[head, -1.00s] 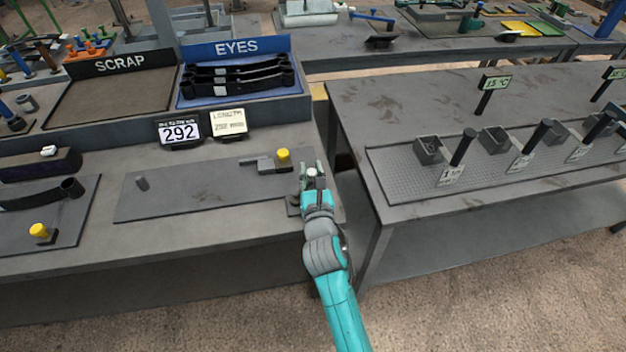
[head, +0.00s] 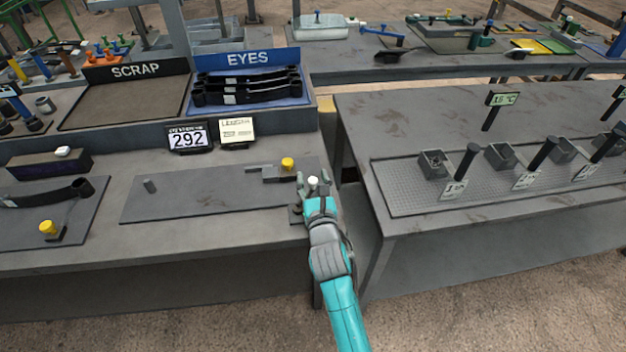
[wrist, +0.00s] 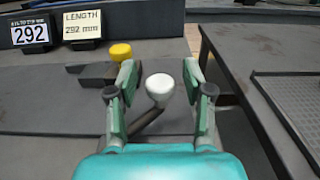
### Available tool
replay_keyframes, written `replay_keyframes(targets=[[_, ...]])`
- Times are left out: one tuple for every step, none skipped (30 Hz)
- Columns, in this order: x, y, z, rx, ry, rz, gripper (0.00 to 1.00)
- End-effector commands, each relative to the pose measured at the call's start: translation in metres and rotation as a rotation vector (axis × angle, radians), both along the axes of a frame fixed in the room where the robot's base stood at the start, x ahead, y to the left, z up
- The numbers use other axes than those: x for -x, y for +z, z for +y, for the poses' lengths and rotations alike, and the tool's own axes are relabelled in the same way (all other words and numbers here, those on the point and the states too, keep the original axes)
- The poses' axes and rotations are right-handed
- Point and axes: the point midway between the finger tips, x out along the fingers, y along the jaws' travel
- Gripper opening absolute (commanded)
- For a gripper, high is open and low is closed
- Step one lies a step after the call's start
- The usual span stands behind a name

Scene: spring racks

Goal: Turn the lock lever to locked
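A lever with a white round knob (wrist: 160,88) and a dark arm (wrist: 148,122) stands at the right end of the fixture plate (head: 200,202); I take it as the lock lever. In the head view its knob (head: 313,181) shows between the fingers. My gripper (wrist: 161,90) is open, one finger on each side of the knob, with visible gaps in the wrist view. A yellow knob (wrist: 120,52) on a dark block lies just beyond the left finger. It also shows in the head view (head: 287,163). The lever's base is partly hidden by my gripper.
A display reading 292 (head: 189,137) and a LENGTH 292 mm card (head: 237,130) stand behind the plate. Beyond are a SCRAP tray (head: 75,113) and a blue EYES tray (head: 250,104) of black parts. Another bench (head: 400,225) stands right, across a narrow gap.

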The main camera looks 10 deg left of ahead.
Motion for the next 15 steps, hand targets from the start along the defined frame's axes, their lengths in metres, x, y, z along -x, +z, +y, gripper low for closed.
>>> replay_keyframes(targets=[[0.0,0.0,0.0,0.0,0.0,0.0,0.51],[0.0,0.0,0.0,0.0,0.0,0.0,0.51],[0.0,0.0,0.0,0.0,0.0,0.0,0.51],[0.0,0.0,0.0,0.0,0.0,0.0,0.51],[0.0,0.0,0.0,0.0,0.0,0.0,0.51],[0.0,0.0,0.0,0.0,0.0,0.0,0.51],[0.001,0.0,0.0,0.0,0.0,0.0,0.51],[0.002,0.0,-0.001,0.0,0.0,0.0,0.51],[0.004,0.0,-0.001,0.0,0.0,0.0,0.51],[0.006,-0.001,-0.002,0.0,0.0,0.0,0.51],[0.009,-0.001,-0.003,0.0,0.0,0.001,0.51],[0.013,-0.001,-0.005,0.0,0.0,0.001,0.51],[0.017,-0.001,-0.006,0.0,0.0,0.001,0.51],[0.022,-0.001,-0.008,0.001,0.0,0.002,0.51],[0.028,-0.001,-0.01,0.0,0.0,0.001,0.51]])
